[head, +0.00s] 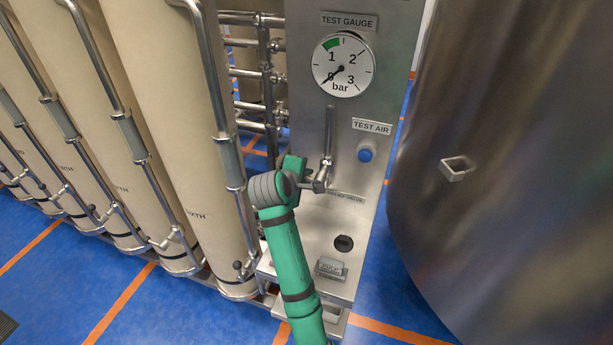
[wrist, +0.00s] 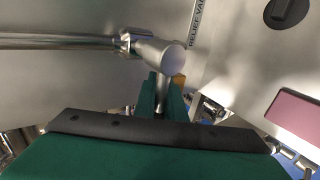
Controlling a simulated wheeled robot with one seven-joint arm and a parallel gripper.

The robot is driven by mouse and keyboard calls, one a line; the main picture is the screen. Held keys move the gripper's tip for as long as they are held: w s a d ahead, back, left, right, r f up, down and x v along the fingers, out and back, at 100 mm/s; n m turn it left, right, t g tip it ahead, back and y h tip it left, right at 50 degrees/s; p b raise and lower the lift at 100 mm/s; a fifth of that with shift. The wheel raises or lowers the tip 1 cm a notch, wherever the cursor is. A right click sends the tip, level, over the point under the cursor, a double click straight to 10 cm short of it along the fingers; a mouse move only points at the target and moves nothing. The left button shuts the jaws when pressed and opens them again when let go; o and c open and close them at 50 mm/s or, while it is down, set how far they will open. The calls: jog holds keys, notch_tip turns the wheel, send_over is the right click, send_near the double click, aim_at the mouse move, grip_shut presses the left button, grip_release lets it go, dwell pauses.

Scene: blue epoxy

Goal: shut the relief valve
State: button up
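The relief valve (head: 321,185) is a small metal fitting at the foot of a vertical pipe on the steel panel. Its label is partly covered in the head view. In the wrist view the valve body (wrist: 160,54) has a round end, and a short metal handle (wrist: 161,100) reaches down from it. My gripper (wrist: 162,92) has its green fingers on both sides of this handle, close against it.
A blue test air button (head: 366,153) is right of the valve. Beige cylinders (head: 165,100) with pipes stand at left. A large steel tank (head: 510,190) closes off the right.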

jog(key=o, duration=0.5)
jog(key=shift+w+a, duration=0.1)
jog(key=shift+a, duration=0.55)
jog(key=shift+o, duration=0.2)
jog(key=shift+d, duration=0.3)
jog(key=v, duration=1.1)
jog(key=shift+f, duration=0.15)
